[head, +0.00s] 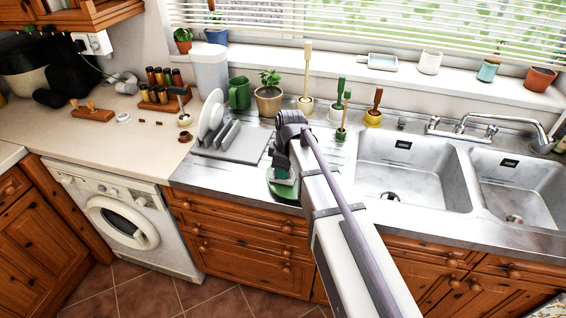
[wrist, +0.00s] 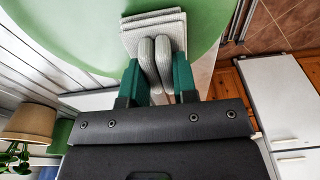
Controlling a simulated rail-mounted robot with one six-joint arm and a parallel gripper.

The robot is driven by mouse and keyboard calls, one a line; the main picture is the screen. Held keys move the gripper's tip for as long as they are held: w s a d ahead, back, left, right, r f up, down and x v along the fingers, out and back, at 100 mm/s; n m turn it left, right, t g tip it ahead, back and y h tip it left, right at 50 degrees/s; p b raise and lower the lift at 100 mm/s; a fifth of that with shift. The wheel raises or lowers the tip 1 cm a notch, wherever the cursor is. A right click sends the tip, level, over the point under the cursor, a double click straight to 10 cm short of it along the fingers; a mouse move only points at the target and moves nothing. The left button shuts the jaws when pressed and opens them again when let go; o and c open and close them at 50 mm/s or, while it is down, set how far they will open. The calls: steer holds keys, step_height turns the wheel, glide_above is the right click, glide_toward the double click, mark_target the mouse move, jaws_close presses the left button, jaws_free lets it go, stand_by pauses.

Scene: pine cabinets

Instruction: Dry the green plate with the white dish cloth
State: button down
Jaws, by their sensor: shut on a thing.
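The green plate (head: 283,190) lies on the steel drainboard near its front edge, partly hidden by my arm in the head view. It fills the top of the wrist view (wrist: 75,35). The white dish cloth (wrist: 153,29) is folded in layers and overlaps the plate's face in the wrist view. Whether it presses on the plate cannot be told. My gripper (wrist: 158,75), with green fingers, is shut on the cloth, whose rounded folds stand between the fingers. In the head view my gripper (head: 281,170) is over the plate.
A grey rack (head: 240,142) with white plates (head: 211,115) stands left of my gripper. Two sink basins (head: 410,170) lie to the right. The left counter's front is clear.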

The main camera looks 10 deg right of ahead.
mark_target(291, 181)
steer(key=shift+s, duration=0.2)
steer(key=shift+s+d, duration=0.55)
steer(key=shift+s, duration=0.25)
steer(key=shift+s+d, duration=0.5)
steer(key=shift+s, duration=0.25)
steer(key=shift+s+d, duration=0.15)
steer(key=shift+d, duration=0.8)
steer(key=shift+s+d, duration=0.15)
steer(key=shift+d, duration=0.75)
steer(key=shift+w+d, duration=0.55)
steer(key=shift+d, duration=0.25)
steer(key=shift+w+d, duration=0.55)
steer(key=shift+d, duration=0.2)
